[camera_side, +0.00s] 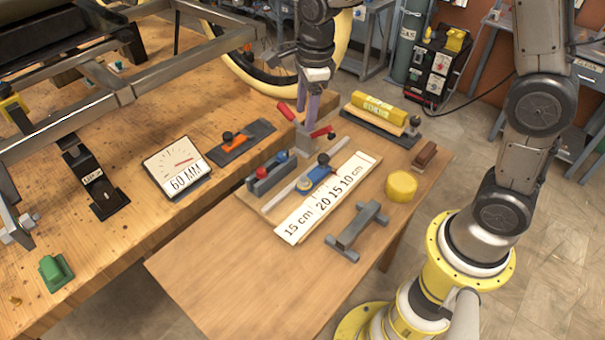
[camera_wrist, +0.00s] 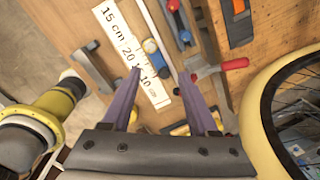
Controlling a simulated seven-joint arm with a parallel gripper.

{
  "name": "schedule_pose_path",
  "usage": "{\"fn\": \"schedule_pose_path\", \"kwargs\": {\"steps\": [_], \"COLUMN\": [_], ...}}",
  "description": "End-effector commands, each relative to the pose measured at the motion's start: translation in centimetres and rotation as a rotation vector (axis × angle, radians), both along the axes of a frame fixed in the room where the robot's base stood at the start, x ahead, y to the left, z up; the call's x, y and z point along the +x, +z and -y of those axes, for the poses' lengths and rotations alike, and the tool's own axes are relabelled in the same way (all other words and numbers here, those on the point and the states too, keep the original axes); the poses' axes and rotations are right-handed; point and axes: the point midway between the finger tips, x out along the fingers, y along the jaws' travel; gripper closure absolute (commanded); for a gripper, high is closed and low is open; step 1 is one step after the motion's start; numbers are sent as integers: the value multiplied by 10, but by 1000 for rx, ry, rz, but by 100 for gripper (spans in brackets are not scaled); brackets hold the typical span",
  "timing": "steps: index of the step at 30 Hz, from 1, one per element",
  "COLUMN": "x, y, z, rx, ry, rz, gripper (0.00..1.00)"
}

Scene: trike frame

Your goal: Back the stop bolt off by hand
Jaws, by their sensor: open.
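No part is clearly readable as the stop bolt; I cannot tell which one it is. A blue slider (camera_side: 314,178) with a dark knob sits on a rail beside a white scale strip (camera_side: 297,222) marked in cm. The slider also shows in the wrist view (camera_wrist: 151,46), just beyond my fingertips. A grey block with red and blue knobs (camera_side: 270,172) stands left of it. A red-handled clamp (camera_side: 322,132) stands behind, beside my fingers.
A gauge card reading 60 MM (camera_side: 178,168) and an orange-marked plate (camera_side: 235,142) lie on the left bench. A yellow cylinder on a stand (camera_side: 378,112), a yellow round piece (camera_side: 401,186) and a grey bracket (camera_side: 357,230) surround the fixture. The small table's front is clear.

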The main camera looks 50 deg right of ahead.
Motion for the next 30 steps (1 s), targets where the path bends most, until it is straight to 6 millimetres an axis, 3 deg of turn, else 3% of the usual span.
{"fn": "schedule_pose_path", "kwargs": {"steps": [1,4,14,30], "x": [5,7,3,2], "y": [-17,-39,-74,-173], "z": [-2,-4,-6,-6], "rx": [-2,-6,-10,-9], "ry": [6,13,21,21], "rz": [-36,-88,-135,-134], "gripper": [40,40,40,40]}}
